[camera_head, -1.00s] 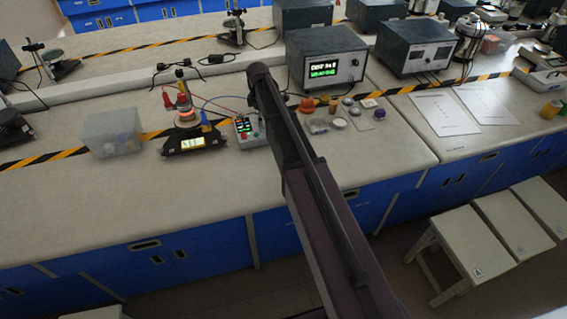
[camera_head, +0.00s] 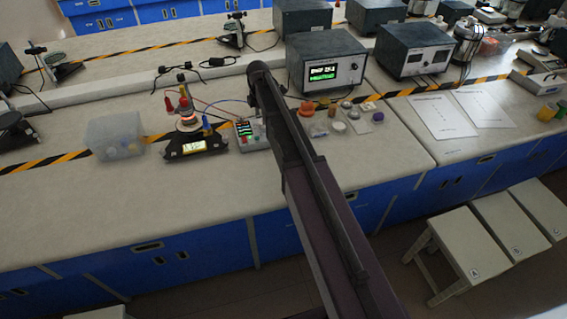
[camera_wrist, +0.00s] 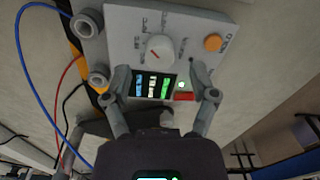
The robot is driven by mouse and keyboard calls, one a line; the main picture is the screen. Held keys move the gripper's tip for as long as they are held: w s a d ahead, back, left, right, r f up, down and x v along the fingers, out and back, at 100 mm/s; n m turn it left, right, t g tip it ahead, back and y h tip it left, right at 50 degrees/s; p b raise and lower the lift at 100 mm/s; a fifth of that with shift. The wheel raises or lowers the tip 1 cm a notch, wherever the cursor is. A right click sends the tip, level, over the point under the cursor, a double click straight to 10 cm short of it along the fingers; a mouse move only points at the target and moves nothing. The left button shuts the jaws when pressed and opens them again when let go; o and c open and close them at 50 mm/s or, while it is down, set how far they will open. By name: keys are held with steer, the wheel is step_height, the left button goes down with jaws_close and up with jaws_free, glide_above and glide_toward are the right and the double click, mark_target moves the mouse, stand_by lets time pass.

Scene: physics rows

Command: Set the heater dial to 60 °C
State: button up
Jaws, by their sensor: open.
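A light grey control box (camera_wrist: 208,20) with a white round dial (camera_wrist: 159,49) fills the upper part of the wrist view. Marks ring the dial but are too small to read. Below the dial are a small lit display (camera_wrist: 153,86), a green light (camera_wrist: 181,85) and a red button (camera_wrist: 185,97). An orange knob (camera_wrist: 213,42) sits to the right. My gripper (camera_wrist: 167,85) is open, its fingers on either side of the display, and the dial lies beyond the fingertips. The box also shows in the head view (camera_head: 250,135), left of my arm, which hides the gripper there.
Left of the box stands a black-based device (camera_head: 195,148) with a lit display and coloured plugs. Blue (camera_wrist: 30,75) and red cables run beside the box. A clear bin (camera_head: 114,135) stands further left. Small containers (camera_head: 340,127) and a power unit (camera_head: 327,65) are right of my arm.

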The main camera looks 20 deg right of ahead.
mark_target(261, 122)
steer(key=shift+r+p, duration=5.55)
steer(key=shift+r, duration=0.3)
steer(key=s+f+m+b, duration=0.4)
steer(key=s+m, duration=0.6)
steer(key=s, duration=0.4)
steer(key=s+f+m+b, duration=0.4)
steer(key=s+m, duration=0.6)
steer(key=s, duration=0.5)
